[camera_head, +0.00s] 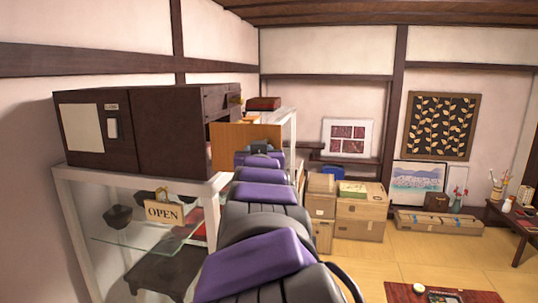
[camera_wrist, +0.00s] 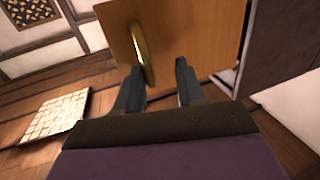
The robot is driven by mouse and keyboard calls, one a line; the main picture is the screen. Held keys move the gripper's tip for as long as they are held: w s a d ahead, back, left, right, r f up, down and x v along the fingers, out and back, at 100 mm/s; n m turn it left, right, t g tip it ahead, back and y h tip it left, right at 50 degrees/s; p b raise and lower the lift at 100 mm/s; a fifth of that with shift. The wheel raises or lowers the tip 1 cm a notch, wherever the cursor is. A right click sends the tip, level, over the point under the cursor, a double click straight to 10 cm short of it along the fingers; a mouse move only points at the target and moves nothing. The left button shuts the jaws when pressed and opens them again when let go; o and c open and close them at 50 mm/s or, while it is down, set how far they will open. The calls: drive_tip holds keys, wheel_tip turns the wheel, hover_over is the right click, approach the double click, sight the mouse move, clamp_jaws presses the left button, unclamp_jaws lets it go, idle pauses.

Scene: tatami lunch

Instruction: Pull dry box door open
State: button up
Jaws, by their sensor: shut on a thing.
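The dry box (camera_head: 165,130) is a dark brown cabinet lying on top of a white-framed glass display case at the left in the head view. Its orange-brown wooden door (camera_head: 232,147) stands out from the box front, with a dark opening behind it. In the wrist view the door (camera_wrist: 195,35) fills the top middle, with a gap along its right edge beside the box. A curved gold handle (camera_wrist: 141,45) is on the door.
The glass display case (camera_head: 75,205) holds dark bowls, and an OPEN sign (camera_head: 164,212) hangs on it. Cardboard boxes (camera_head: 358,212) are stacked by the far wall. The tatami floor (camera_head: 400,262) between is clear.

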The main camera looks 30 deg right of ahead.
drive_tip(key=shift+o, duration=0.9)
drive_tip(key=shift+a+r, duration=0.35)
drive_tip(key=shift+r, duration=0.25)
drive_tip(key=shift+d, duration=0.35)
drive_tip(key=shift+s, duration=0.15)
drive_tip(key=shift+s+a+f, duration=0.1)
drive_tip(key=shift+a+f, duration=0.1)
drive_tip(key=shift+f, duration=0.15)
drive_tip(key=shift+d+f, duration=0.15)
drive_tip(key=shift+d, duration=0.15)
